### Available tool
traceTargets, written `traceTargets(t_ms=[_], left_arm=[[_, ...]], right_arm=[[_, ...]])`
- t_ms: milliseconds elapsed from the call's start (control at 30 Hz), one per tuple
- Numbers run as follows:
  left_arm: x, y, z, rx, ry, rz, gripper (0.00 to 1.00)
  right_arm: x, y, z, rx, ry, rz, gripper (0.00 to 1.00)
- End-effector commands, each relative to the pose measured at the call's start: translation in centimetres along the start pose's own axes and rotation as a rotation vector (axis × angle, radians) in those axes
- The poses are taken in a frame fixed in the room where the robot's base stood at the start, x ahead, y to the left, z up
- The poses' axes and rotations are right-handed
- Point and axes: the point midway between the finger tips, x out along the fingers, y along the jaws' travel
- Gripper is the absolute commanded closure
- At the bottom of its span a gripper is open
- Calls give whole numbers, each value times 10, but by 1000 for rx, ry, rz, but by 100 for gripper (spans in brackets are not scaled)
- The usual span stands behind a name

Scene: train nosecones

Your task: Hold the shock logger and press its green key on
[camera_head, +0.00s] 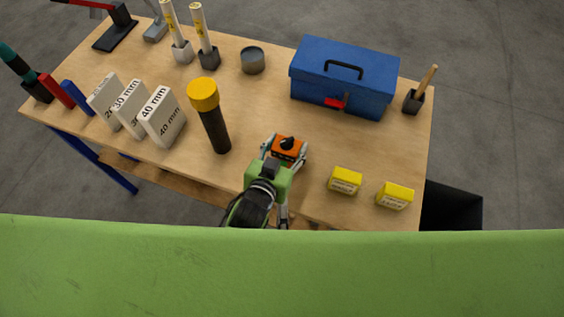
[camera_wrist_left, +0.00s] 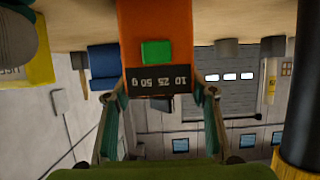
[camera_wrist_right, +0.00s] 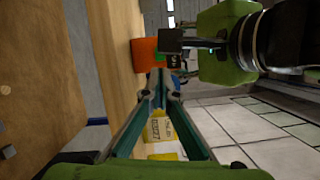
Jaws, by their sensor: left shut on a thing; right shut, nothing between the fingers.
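The shock logger (camera_head: 287,152) is an orange block with a black part on top, at the front of the bench in the head view. My left gripper (camera_head: 286,147) is shut on it, one finger on each side. The left wrist view shows the logger's orange face (camera_wrist_left: 155,20), the raised green key (camera_wrist_left: 156,52) and a black strip reading 10 25 50 g, upside down. In the right wrist view my right gripper (camera_wrist_right: 160,80) is shut and empty, its tips close to the logger (camera_wrist_right: 145,53). I cannot tell whether they touch it.
Two yellow boxes (camera_head: 345,180) (camera_head: 394,195) lie right of the logger. A black torch with yellow head (camera_head: 203,95) stands to its left, beside white thickness blocks (camera_head: 163,117). A blue toolbox (camera_head: 344,75) is behind. Bare bench (camera_head: 255,107) lies between.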

Motion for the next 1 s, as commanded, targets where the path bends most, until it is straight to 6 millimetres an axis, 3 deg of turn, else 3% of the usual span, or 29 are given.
traceTargets(t_ms=[300, 467, 1000], left_arm=[[0, 0, 1, 0, -3, 0, 77], [0, 0, 1, 0, -3, 0, 77], [0, 0, 1, 0, -3, 0, 77]], right_arm=[[0, 0, 0, -9, -1, 0, 100], [-1, -2, -2, -127, -18, -4, 100], [-12, -14, -10, -1209, -147, -111, 100]])
